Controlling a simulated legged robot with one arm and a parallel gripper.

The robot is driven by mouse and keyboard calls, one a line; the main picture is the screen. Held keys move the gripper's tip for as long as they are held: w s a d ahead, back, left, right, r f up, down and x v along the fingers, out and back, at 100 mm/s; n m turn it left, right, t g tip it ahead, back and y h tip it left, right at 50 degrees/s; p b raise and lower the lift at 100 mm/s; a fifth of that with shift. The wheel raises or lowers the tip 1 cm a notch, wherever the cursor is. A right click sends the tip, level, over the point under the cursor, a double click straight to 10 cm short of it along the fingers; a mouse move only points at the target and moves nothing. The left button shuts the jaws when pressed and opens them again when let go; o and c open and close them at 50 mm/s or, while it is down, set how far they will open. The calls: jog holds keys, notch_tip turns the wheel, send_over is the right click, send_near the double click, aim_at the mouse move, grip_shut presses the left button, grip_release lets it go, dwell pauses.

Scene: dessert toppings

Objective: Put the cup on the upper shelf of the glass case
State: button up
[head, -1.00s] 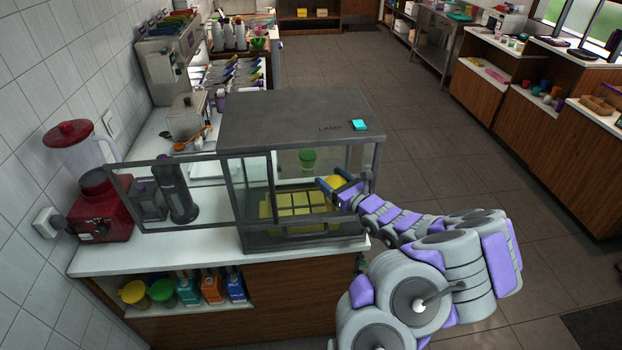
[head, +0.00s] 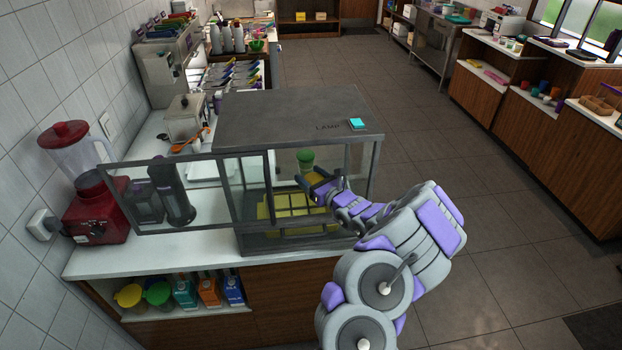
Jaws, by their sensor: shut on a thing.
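The glass case (head: 250,115) stands on the counter with a grey top. Its framed glass front panel (head: 236,189) extends to the left, leaving the right part of the front open. My gripper (head: 314,184) is at that opening and is shut on a yellow cup (head: 320,188), mostly hidden by the fingers. Whether the cup touches the shelf cannot be told. A green cup (head: 306,161) stands inside the case just behind my gripper. Yellow pieces (head: 285,205) lie lower in the case, partly seen through the glass.
A red blender (head: 95,205) and a dark grinder-like device (head: 172,193) stand left of the case. A cyan item (head: 356,124) lies on the case top. Jars and cartons (head: 208,290) fill the shelf under the counter. The floor at right is clear.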

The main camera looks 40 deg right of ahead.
jog(key=shift+a, duration=0.9)
jog(key=o, duration=0.9)
jog(key=shift+d, duration=0.1)
jog(key=shift+o, duration=0.7)
jog(key=shift+d, duration=0.15)
jog(key=shift+o, duration=0.4)
jog(key=shift+d+f, duration=0.15)
jog(key=shift+d, duration=0.35)
jog(key=shift+a+r, duration=0.25)
jog(key=shift+a, duration=0.1)
jog(key=s+p, duration=0.1)
jog(key=s, duration=0.9)
jog(key=shift+s+d, duration=0.15)
jog(key=shift+s+a+p, duration=0.35)
jog(key=shift+s+a, duration=0.1)
jog(key=shift+s, duration=0.4)
jog(key=shift+d, duration=0.25)
